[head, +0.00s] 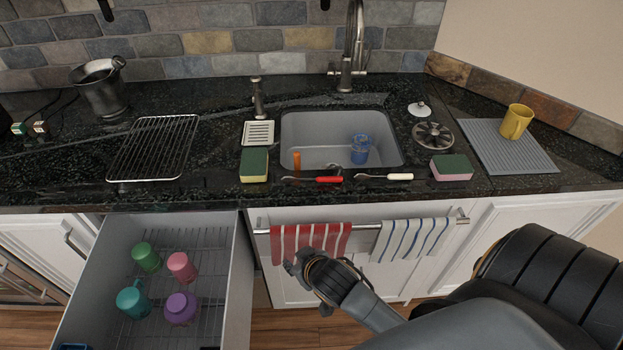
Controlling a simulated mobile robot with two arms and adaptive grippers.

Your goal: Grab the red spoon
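A utensil with a red handle, the red spoon (328,180), lies on the dark counter along the front edge of the sink. Its metal end points left; its exact shape is too small to tell. My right gripper (298,264) is below the counter edge, in front of the red-striped towel, lower than the spoon and apart from it. Its fingers are dark and bunched together in the view, so their opening is unclear. My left gripper is not in view.
A white-handled utensil (399,177) lies right of the spoon, with sponges (254,165) (451,168) on either side. The sink (325,125) holds a blue mug (361,150). A towel bar (367,226) and an open drawer (237,285) with several cups stand out below the counter.

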